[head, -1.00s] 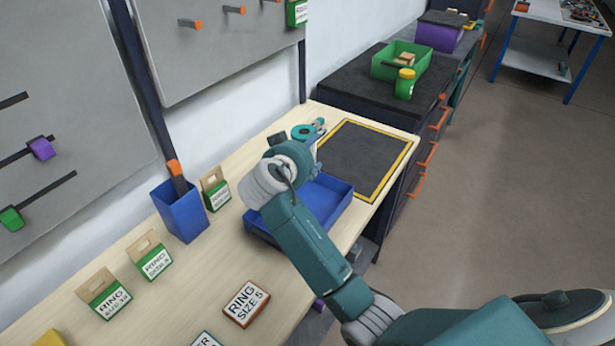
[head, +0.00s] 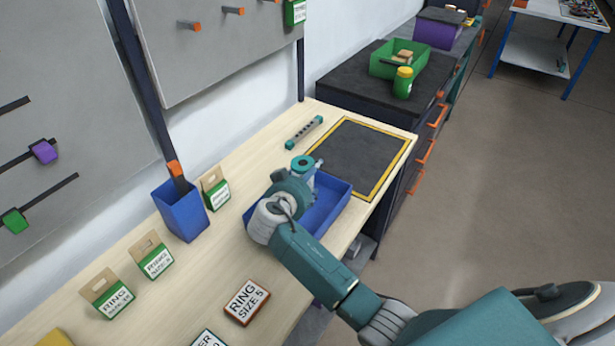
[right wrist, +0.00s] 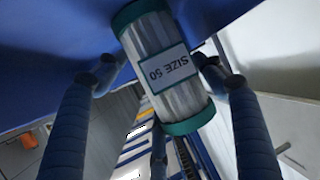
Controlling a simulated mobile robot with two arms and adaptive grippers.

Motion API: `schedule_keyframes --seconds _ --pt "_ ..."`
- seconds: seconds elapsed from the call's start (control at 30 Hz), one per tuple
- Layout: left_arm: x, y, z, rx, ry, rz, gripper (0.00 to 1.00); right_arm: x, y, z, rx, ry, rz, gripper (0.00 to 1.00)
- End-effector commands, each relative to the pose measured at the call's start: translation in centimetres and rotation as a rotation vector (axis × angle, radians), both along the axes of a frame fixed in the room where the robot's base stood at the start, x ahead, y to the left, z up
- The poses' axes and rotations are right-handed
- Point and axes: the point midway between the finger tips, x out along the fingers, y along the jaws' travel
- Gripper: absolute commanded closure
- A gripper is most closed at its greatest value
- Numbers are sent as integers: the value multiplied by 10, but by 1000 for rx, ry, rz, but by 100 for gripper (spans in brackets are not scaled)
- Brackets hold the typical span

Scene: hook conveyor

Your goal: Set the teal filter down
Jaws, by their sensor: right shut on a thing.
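My right gripper (head: 304,180) is shut on the teal filter (head: 302,163), above the far part of the blue tray (head: 346,200). In the head view only the filter's ring-shaped teal top end and a little of its side show. In the right wrist view the filter (right wrist: 163,45) is a pale cylinder with teal end caps and a "SIZE 50" label, between the fingertips of the right gripper (right wrist: 160,68). Blue surfaces lie close to its end there. Whether it touches the tray I cannot tell. My left gripper is not in view.
A dark mat with a yellow border (head: 405,152) lies bare beyond the tray. A teal-ended bar (head: 304,132) lies left of it. A blue bin (head: 182,212), a ring box (head: 154,256) and a "RING SIZE 5" sign (head: 246,302) stand or lie nearer.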

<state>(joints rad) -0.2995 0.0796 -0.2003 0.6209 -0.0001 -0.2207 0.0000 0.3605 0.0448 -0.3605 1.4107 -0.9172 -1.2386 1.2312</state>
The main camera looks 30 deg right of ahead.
Motion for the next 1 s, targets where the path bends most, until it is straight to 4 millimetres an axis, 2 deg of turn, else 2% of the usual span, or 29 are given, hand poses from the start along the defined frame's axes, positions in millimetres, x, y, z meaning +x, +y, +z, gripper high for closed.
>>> schedule_keyframes --seconds 0.1,0.13,0.2,0.47,0.6,1.0 --pt "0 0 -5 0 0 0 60 0 0 -4 0 -1 0 64" --pt "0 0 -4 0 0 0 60 0 0 -3 1 -1 0 25" --pt "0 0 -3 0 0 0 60 0 0 -2 0 0 0 12" --pt "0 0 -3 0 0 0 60 0 0 -2 0 0 0 12" --pt "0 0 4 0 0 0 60 0 1 4 0 0 0 12" --pt "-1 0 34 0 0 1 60 -53 54 34 3 2 2 12"
